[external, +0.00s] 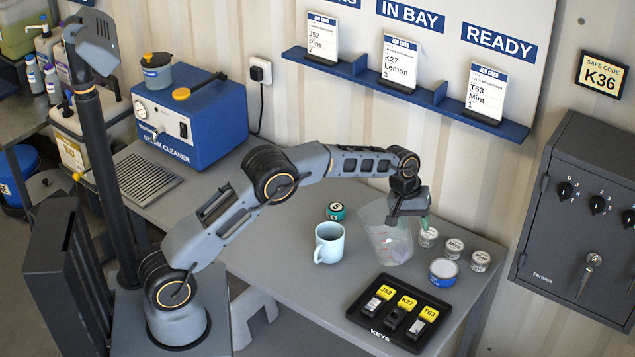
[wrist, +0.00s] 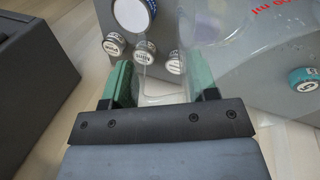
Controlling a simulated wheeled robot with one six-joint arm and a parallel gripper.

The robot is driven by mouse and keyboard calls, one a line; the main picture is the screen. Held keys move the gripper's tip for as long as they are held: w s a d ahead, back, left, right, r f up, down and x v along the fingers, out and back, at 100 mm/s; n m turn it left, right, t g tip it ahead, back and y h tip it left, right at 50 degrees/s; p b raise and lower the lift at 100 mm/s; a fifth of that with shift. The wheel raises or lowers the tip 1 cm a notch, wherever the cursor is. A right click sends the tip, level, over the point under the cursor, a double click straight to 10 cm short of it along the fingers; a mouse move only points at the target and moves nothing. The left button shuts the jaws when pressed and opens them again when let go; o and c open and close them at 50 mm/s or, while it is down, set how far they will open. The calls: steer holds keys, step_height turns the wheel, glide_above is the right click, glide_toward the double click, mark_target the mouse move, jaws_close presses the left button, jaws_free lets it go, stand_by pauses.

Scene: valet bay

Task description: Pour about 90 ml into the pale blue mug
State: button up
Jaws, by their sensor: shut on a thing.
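The pale blue mug (external: 329,243) stands upright on the grey table in the external view, its handle to the left. I cannot make it out in the wrist view. A clear jug (external: 384,240) is just right of the mug, apart from it and looking upright. It also shows in the wrist view (wrist: 235,55), with red markings. My gripper (external: 420,214) is at the jug's right side; its green pads in the wrist view (wrist: 160,84) are shut on the jug's clear handle. I cannot tell the liquid level or whether the jug touches the table.
A teal round container (external: 336,211) is behind the mug. Several small tins (external: 454,248) and a larger blue-white tin (external: 443,271) stand right of the jug. A black key tray (external: 360,318) lies in front. A blue steam cleaner (external: 190,115) is at the back left.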

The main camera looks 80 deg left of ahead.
steer(key=shift+w+d+f+g+y, duration=0.3)
steer(key=shift+w+f+g, duration=0.2)
steer(key=shift+g, duration=0.2)
steer(key=shift+w+d+f+g+y, duration=0.15)
steer(key=shift+w+f+g+y, duration=0.25)
steer(key=shift+w+g, duration=0.25)
steer(key=shift+g, duration=0.35)
